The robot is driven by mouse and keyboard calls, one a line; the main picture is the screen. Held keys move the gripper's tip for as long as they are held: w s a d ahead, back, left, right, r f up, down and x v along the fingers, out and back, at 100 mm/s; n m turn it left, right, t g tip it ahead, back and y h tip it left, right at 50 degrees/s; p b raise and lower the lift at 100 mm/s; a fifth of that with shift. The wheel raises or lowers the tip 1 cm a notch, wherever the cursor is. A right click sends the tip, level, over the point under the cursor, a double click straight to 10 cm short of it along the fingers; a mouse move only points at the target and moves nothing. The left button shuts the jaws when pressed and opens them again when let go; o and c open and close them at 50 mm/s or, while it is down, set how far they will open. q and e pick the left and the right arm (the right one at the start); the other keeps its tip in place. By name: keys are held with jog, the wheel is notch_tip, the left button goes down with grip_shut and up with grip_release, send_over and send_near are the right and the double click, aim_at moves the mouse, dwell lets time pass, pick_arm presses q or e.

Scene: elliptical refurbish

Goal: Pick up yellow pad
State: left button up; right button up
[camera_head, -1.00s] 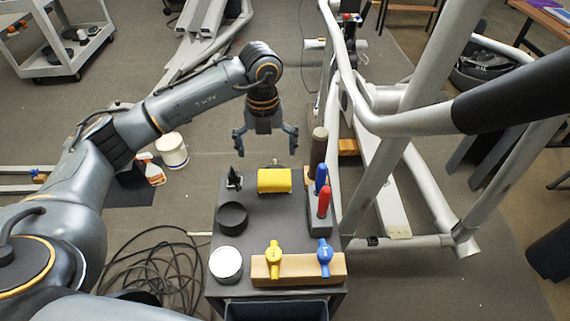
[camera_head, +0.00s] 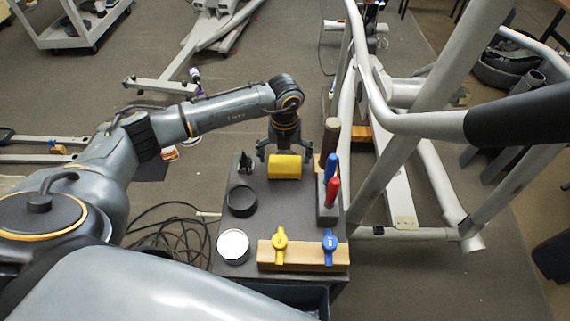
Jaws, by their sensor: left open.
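The yellow pad (camera_head: 285,167) lies at the far side of the dark table top (camera_head: 280,210). My left gripper (camera_head: 285,155) comes down just behind the pad from the far side. Its fingers are spread open, one toward each end of the pad, and nothing shows held between them. The pad covers part of the gripper's lower end, so I cannot tell whether the fingers touch it. My right gripper is not in view.
On the table stand a black ring (camera_head: 242,201), a white round container (camera_head: 233,246), a wooden block (camera_head: 303,256) with yellow and blue valve handles, and a holder with blue (camera_head: 331,166) and red (camera_head: 332,190) tools. The elliptical frame (camera_head: 418,110) rises close on the right.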

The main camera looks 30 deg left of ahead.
pick_arm(q)
notch_tip(320, 180, down, 2)
jog(key=shift+f, duration=0.15)
jog(key=shift+w+f, duration=0.1)
jog(key=shift+f, duration=0.2)
jog(key=shift+c, duration=0.8)
jog(key=c, duration=0.6)
jog(key=shift+c, duration=0.2)
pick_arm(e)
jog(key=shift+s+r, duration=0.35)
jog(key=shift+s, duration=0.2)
pick_arm(q)
jog(key=shift+r, duration=0.1)
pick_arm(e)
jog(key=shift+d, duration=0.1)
